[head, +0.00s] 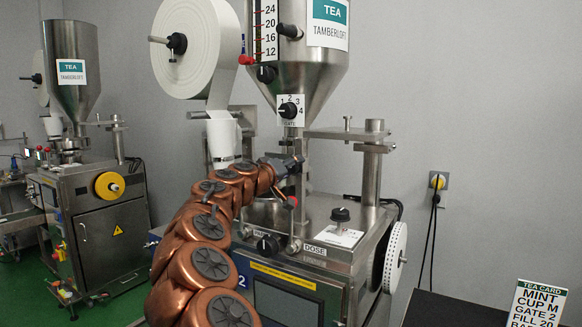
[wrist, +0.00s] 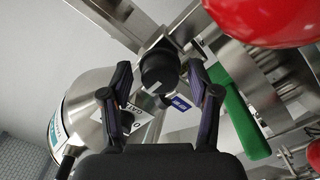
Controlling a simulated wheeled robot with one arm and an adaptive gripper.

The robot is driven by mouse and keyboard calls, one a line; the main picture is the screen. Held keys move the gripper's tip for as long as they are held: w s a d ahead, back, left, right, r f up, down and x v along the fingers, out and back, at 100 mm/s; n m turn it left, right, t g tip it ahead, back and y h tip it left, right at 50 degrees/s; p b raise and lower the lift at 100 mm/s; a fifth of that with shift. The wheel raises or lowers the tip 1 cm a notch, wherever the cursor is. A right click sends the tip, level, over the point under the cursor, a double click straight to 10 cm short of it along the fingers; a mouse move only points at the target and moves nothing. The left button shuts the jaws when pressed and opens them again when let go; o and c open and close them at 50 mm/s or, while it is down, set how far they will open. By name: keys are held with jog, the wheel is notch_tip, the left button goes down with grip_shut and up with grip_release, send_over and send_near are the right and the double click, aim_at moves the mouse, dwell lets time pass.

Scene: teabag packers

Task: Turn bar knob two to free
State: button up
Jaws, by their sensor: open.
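A black round knob (wrist: 158,70) with a pale mark on its face sits on a metal block in the wrist view. My gripper (wrist: 160,84) is open, with one dark finger on each side of the knob and gaps beside it. A white plate with partly hidden lettering (wrist: 136,112) and a blue-and-white plate (wrist: 181,104) show behind the fingers; I cannot read the knob's setting. In the head view my gripper (head: 283,166) is at the front of the machine marked 2 (head: 310,262), below the gate dial (head: 290,109). There my gripper hides the knob.
A green handle (wrist: 240,115) and a large red rounded part (wrist: 265,15) lie close right of my gripper in the wrist view. A tea card (head: 537,302) stands at lower right.

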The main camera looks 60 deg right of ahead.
jog(key=shift+d, duration=0.15)
jog(key=c, duration=1.2)
